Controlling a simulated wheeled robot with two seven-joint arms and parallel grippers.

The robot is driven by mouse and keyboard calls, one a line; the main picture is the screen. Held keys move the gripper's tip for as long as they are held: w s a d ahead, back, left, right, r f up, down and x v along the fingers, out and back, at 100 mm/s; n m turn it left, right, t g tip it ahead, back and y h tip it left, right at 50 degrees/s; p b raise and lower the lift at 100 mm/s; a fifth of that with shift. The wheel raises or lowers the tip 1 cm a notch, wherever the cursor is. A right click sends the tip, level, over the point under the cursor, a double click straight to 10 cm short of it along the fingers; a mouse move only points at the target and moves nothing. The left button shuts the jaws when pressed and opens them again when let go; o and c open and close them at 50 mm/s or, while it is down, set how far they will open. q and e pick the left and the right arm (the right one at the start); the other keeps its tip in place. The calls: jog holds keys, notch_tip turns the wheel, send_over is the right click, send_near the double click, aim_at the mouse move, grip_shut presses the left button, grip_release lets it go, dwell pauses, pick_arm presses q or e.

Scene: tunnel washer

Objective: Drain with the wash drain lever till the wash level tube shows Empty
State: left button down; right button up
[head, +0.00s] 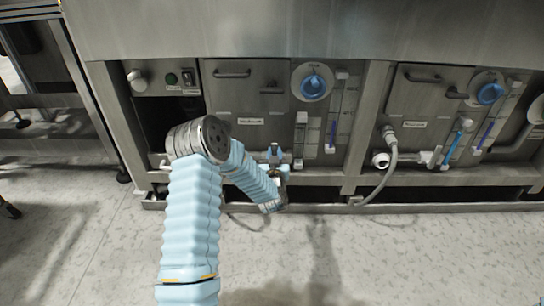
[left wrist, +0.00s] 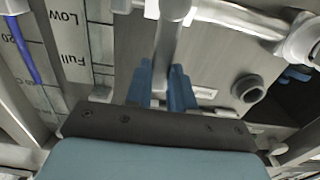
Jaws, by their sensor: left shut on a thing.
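My left gripper (head: 274,152) is at the lower front of the middle unit, just left of its level tube (head: 300,140). In the left wrist view its two blue fingers (left wrist: 162,85) are shut on a grey lever (left wrist: 171,45), the wash drain lever by its place; in the head view the hand mostly hides it. The wrist view is upside down. There the level tube (left wrist: 101,40) beside the marks "Low" and "Full" looks pale, with no blue seen in it. The "Empty" mark is not in view. My right gripper is not in view.
A thermometer tube (head: 332,130) with a purple column and a blue dial (head: 312,84) are on the same unit. The unit to the right has a blue-filled level tube (head: 456,145), another dial (head: 490,93) and a hose (head: 389,170). The floor in front is clear.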

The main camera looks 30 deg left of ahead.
pick_arm(q)
jog(key=shift+d+f, duration=0.1)
jog(key=shift+f, duration=0.1)
dwell(0.3)
jog(key=c, duration=1)
grip_release()
jog(key=shift+r, duration=0.1)
jog(key=shift+o, duration=0.2)
jog(key=v, duration=1.3)
jog(key=shift+s, duration=0.4)
jog(key=shift+d, duration=0.15)
jog(key=d+f+m+g+h, duration=0.2)
jog(key=d+f+g+h, duration=0.1)
jog(key=d+f+h, duration=0.6)
jog(key=s+d+f+m+g+h, duration=0.2)
jog(key=s+d+f+g+h, duration=0.1)
jog(key=s+d+f+g, duration=0.55)
jog(key=s+d+f+g+h, duration=0.1)
jog(key=s+d+f+g, duration=0.25)
jog(key=s, duration=0.75)
notch_tip(320, 180, up, 12)
jog(key=d+p, duration=0.1)
jog(key=p, duration=1.2)
jog(key=shift+s+d+f+m+t+h, duration=0.15)
jog(key=shift+s+d+m+t+h, duration=0.15)
jog(key=shift+s+h, duration=0.15)
